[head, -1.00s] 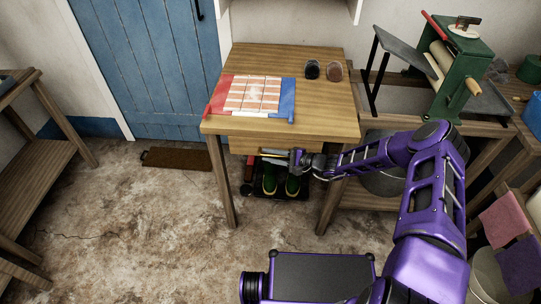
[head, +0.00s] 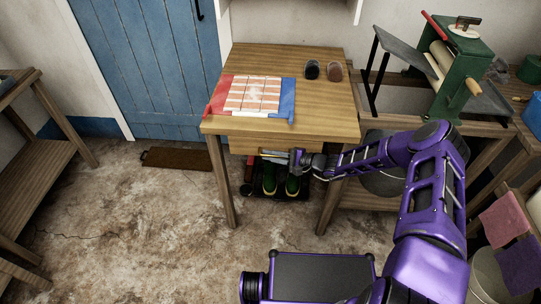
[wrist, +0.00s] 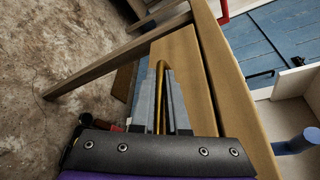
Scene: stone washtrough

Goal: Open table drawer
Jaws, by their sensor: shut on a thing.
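The wooden table (head: 312,118) stands in the middle of the head view. Its drawer front (head: 244,145) is a plain light-wood panel below the tabletop, and it also shows in the wrist view (wrist: 188,75). The drawer looks shut or nearly so. A brass bar handle (wrist: 161,72) runs along the drawer front. My gripper (head: 275,156) is at the drawer front, under the tabletop edge. In the wrist view its fingers (wrist: 162,112) lie on both sides of the handle and are shut on it. Part of the drawer front is hidden behind my gripper.
Dark green boots (head: 270,182) stand on a dark tray under the table. A striped cloth (head: 253,96) and two small dark objects (head: 312,69) lie on top. A green wringer (head: 460,65) stands at right. The floor left of the table is mostly clear.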

